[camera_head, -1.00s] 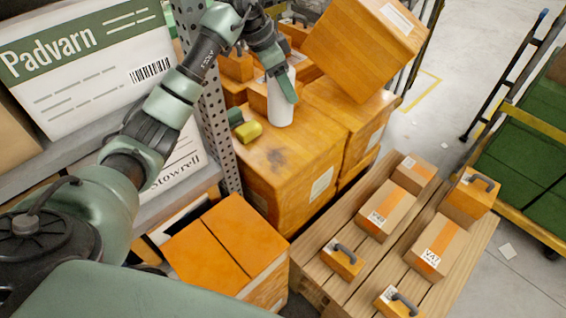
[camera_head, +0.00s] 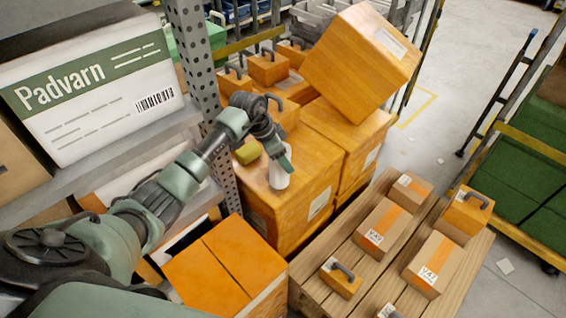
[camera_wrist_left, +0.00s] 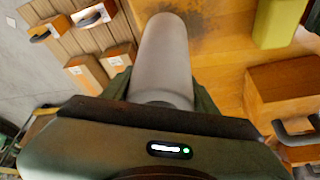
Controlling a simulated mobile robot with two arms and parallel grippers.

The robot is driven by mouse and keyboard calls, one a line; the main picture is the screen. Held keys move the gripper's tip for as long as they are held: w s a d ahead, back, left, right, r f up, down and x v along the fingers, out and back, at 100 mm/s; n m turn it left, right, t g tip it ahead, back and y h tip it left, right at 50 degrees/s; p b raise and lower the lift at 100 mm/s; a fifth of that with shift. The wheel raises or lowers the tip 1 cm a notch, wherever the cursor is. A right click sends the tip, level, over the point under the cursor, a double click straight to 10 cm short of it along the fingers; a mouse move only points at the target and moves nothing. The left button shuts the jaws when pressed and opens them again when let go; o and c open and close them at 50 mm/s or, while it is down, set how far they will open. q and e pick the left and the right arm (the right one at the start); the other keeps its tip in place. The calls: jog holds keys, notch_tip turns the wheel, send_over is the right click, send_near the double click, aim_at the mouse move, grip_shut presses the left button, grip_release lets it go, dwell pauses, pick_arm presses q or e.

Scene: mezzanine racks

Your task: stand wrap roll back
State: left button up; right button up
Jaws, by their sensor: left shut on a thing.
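The wrap roll (camera_head: 279,178) is a pale white-grey cylinder over the top of a large orange carton (camera_head: 318,165). My left gripper (camera_head: 284,162) is shut on it from above and hides its upper part in the head view. In the left wrist view the roll (camera_wrist_left: 166,55) lies between the two fingers and extends away from the gripper. Its far end is beside a dark stain on the carton top. I cannot tell whether it touches the carton. My right gripper is not in view.
A small yellow object (camera_head: 247,152) lies on the carton, left of the roll. A perforated rack post (camera_head: 190,45) stands close to my left arm. A tilted orange carton (camera_head: 360,65) rests behind. A pallet (camera_head: 335,215) with several boxes stands at right.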

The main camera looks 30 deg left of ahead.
pick_arm(q)
jog(key=shift+f, duration=1.4)
jog(key=o, duration=1.3)
jog(key=b+v, duration=0.2)
jog(key=v, duration=0.9)
jog(key=shift+s+a+r+b, duration=0.15)
jog(key=shift+r+b, duration=0.15)
jog(key=shift+r, duration=0.2)
jog(key=shift+f, duration=0.1)
